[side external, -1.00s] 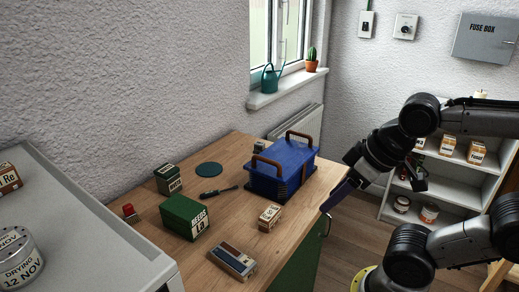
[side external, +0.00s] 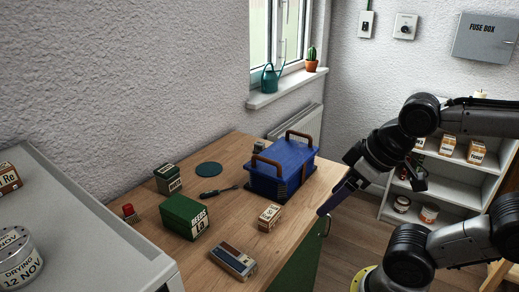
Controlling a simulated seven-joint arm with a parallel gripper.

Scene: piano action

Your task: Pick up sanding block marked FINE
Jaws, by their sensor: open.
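No marking that reads FINE can be made out in this view. A small light-wood block (side external: 269,217) with dark printing sits on the workbench, in front of the blue toolbox; its lettering is too small to read. A small grey block (side external: 259,147) sits behind the toolbox, partly hidden, and its marking cannot be read. My gripper (side external: 328,207) is over the bench's right edge, to the right of the light-wood block and apart from it. It is open, with nothing seen between its fingers, though they overlap in this view.
The blue toolbox (side external: 281,168) with brown handles stands at the back of the bench. A green reeds box (side external: 187,217), a smaller green box (side external: 168,179), a dark-handled tool (side external: 213,193) and a flat striped box (side external: 233,260) lie around. Bare wood surrounds the light-wood block.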

